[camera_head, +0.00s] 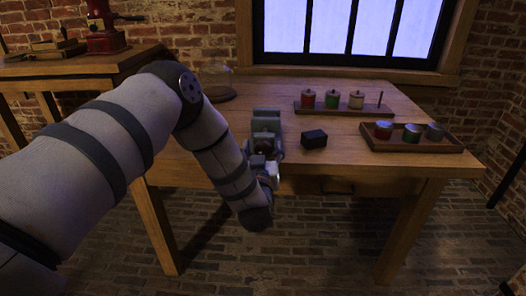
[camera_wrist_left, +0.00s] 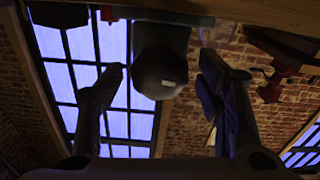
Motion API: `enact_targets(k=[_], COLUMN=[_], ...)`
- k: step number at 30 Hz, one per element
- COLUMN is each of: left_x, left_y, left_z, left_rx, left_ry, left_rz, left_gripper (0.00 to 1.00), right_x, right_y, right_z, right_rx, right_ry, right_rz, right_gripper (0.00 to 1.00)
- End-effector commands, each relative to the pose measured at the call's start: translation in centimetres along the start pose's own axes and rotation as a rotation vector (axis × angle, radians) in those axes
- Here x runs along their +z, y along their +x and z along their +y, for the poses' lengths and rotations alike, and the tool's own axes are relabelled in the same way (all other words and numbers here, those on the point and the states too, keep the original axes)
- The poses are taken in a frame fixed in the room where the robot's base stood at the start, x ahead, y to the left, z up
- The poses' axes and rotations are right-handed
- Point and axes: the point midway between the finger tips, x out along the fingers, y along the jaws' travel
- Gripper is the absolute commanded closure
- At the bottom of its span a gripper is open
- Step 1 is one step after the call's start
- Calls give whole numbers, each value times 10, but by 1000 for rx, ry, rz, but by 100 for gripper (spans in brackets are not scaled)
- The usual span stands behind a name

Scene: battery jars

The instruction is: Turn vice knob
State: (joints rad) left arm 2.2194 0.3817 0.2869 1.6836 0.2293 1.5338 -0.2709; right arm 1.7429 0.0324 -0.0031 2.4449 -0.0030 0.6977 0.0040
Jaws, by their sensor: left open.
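The grey vice (camera_head: 266,122) stands at the front edge of the wooden table. Its dark, rounded knob (camera_head: 263,147) faces the front and is partly hidden by my gripper. My left gripper (camera_head: 267,163) is in front of the vice, at the knob. In the left wrist view, which is upside down, the round knob (camera_wrist_left: 160,70) with a small pale mark lies between the two spread fingers of my left gripper (camera_wrist_left: 160,78). Gaps show on both sides of the knob, so the fingers do not grip it. My right gripper is not in view.
A black block (camera_head: 314,138) lies right of the vice. A wooden rack (camera_head: 343,111) with red, green and white jars and a bare peg stands behind. A tray (camera_head: 412,147) with three jars is at the right. A side table (camera_head: 75,68) holds a red grinder (camera_head: 105,38).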

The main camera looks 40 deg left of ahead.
Motion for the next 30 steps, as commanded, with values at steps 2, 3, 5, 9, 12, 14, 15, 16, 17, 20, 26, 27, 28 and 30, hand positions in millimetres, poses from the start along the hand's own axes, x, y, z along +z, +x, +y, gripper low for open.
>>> enact_targets(k=[2,3,5,9,12,14,15,16,17,20,26,27,28,30], left_x=[0,0,0,0,0,-1,-2,-3,-4,-2,0,0,0,0], left_y=[0,0,0,0,0,-1,-1,-1,0,-1,-1,-1,-1,-1], left_z=[0,0,0,0,0,0,1,2,2,1,0,0,1,1], left_rx=[0,0,0,0,0,0,1,2,3,1,0,0,0,0], left_ry=[0,0,0,0,0,4,21,45,72,135,132,132,132,132], left_rz=[0,0,0,0,0,0,1,2,4,2,-1,-1,-1,-1], left_gripper=[40,40,47,78,88,88,88,88,88,88,56,47,40,40], right_x=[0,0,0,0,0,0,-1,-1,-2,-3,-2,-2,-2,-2], right_y=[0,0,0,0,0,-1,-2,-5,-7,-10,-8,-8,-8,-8], right_z=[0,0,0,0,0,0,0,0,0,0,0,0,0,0], right_rx=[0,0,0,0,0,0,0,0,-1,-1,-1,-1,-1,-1], right_ry=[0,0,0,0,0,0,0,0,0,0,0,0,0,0], right_rz=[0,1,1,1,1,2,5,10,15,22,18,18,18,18], right_gripper=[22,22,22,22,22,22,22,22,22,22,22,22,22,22])
